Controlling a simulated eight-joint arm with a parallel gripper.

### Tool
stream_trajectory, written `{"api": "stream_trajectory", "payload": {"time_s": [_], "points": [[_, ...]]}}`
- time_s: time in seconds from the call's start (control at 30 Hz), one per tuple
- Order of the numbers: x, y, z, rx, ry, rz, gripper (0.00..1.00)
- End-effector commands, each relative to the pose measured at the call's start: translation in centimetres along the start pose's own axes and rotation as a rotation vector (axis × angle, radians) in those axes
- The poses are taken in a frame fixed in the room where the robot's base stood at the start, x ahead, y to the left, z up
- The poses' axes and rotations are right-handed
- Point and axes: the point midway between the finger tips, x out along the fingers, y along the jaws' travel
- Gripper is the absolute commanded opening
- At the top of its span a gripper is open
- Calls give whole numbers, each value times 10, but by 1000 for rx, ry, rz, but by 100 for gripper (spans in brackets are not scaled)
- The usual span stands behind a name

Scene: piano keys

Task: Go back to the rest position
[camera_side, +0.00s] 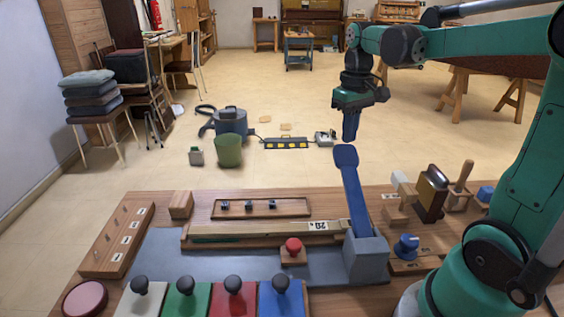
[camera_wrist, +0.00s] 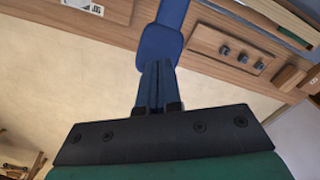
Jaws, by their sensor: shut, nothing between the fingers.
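My gripper (camera_side: 350,139) hangs from my green arm with its blue fingers pointing down, above the far edge of the bench. Its fingers are shut and hold nothing. Just below the fingertips in the side view is the rounded paddle end of a blue lever (camera_side: 353,190), which rises from a grey-blue block and leans away toward the far edge. In the wrist view the shut fingers (camera_wrist: 157,65) line up with the lever's paddle (camera_wrist: 160,42). I cannot tell whether they touch it.
The wooden bench carries white, green, red and blue keys (camera_side: 233,297) with black knobs at the front. A red button (camera_side: 293,246), a blue knob (camera_side: 406,245) and a standing wooden-handled tool (camera_side: 462,178) are near the lever. Open floor (camera_side: 430,135) lies beyond the bench.

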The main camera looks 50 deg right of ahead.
Motion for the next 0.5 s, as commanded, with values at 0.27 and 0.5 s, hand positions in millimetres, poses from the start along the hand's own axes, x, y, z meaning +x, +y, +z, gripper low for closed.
{"api": "stream_trajectory", "payload": {"time_s": [0.27,0.5], "points": [[-11,0,0,0,0,0,0],[-11,0,0,0,1,0,0]]}}
